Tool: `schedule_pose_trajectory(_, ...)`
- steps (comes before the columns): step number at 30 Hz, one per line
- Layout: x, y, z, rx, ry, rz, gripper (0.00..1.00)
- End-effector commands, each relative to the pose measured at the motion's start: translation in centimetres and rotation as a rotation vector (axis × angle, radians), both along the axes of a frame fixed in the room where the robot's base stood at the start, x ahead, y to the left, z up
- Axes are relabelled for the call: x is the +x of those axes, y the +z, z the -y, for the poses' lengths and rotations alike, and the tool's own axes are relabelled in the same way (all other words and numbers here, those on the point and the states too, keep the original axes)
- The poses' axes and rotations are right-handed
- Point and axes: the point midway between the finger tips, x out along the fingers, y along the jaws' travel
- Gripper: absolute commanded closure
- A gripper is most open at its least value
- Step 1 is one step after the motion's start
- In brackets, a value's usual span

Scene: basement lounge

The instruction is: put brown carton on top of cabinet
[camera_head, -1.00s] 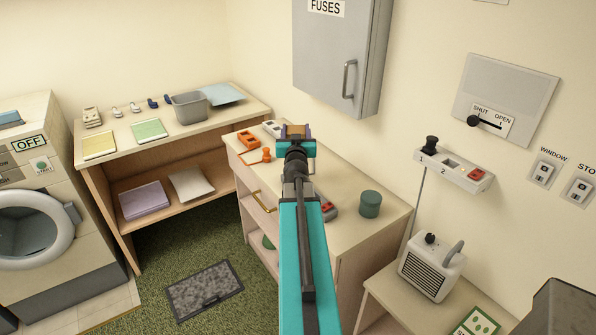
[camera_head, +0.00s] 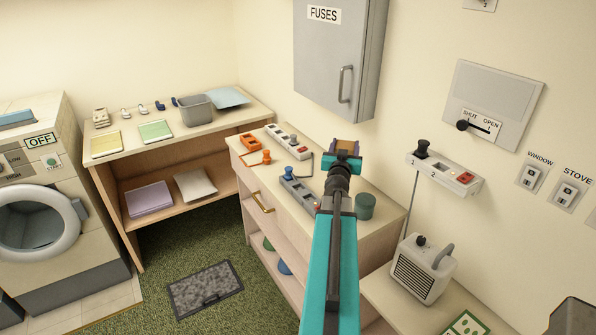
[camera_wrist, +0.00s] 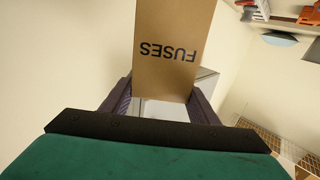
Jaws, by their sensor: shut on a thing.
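The brown carton (camera_wrist: 175,45) fills the upper middle of the wrist view, with the word FUSES upside down on its face. My gripper (camera_wrist: 160,105) is shut on it, with dark fingers on either side. In the head view my gripper (camera_head: 345,158) holds the carton (camera_head: 346,145), which looks small there, in front of the wall and over the wooden unit. A grey shape behind the carton in the wrist view may be this cabinet.
Below my arm is a wooden unit (camera_head: 236,145) with switch strips, orange pieces and a green cup (camera_head: 365,206) on top. A grey lever panel (camera_head: 497,100) and a switch box (camera_head: 445,174) are on the wall at right. A white heater (camera_head: 424,268) stands below them.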

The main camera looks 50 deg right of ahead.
Motion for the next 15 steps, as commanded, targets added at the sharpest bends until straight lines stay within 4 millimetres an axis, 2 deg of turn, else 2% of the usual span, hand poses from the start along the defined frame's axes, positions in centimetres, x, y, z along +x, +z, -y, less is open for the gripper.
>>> schedule_pose_trajectory(7, 0.5, -1.1, -0.4, 0.000, 0.006, 0.000, 0.82)
schedule_pose_trajectory(15, 0.6, -4.8, -0.4, 0.000, 0.008, -0.001, 0.82)
